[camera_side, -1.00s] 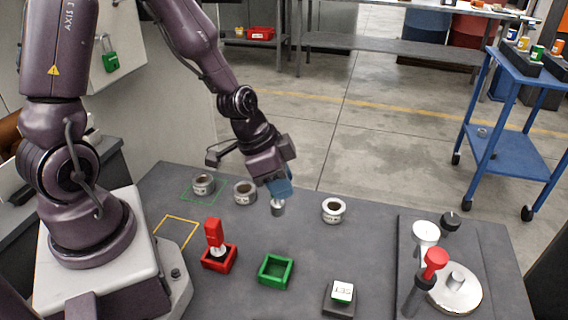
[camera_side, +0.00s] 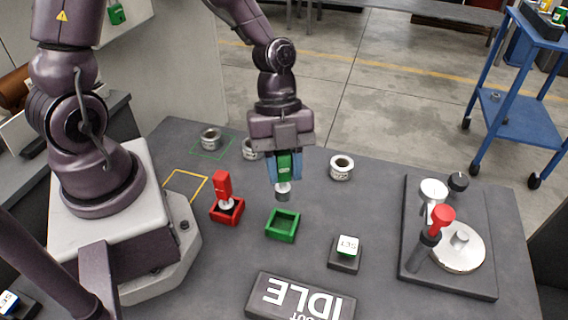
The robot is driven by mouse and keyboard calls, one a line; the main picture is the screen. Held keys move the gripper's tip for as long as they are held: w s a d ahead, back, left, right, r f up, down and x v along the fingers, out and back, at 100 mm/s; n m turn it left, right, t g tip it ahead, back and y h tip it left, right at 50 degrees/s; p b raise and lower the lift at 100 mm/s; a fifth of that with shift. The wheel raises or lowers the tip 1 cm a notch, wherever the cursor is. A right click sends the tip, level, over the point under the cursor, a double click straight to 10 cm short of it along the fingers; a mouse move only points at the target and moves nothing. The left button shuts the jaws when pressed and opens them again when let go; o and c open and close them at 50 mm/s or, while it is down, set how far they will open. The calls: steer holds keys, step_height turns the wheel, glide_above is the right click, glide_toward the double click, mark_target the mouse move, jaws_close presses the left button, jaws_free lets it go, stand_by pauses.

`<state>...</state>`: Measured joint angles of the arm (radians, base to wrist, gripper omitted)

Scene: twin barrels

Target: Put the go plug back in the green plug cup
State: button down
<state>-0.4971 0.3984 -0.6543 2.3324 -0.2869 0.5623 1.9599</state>
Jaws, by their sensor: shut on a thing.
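My gripper (camera_side: 284,172) has blue fingers and is shut on the go plug (camera_side: 284,163), a green-handled piece with a metal lower end pointing down. The plug is held upright above the table, just behind the green plug cup. The green plug cup (camera_side: 282,226) is a square green tray on the table, and it is empty. The plug's lower end appears apart from the cup. How high it is above the table I cannot tell exactly.
A red plug (camera_side: 223,186) stands in a red cup (camera_side: 228,211) to the left. Ring parts (camera_side: 341,168) sit behind. A small block (camera_side: 346,250), an IDLE sign (camera_side: 300,300) and a dark fixture plate (camera_side: 415,285) with a red knob are nearby.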

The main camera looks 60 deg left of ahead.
mark_target(284, 190)
steer(key=shift+f, duration=2.9)
steer(key=shift+f, duration=1.6)
steer(key=c, duration=0.8)
jaws_free()
steer(key=v, duration=1.3)
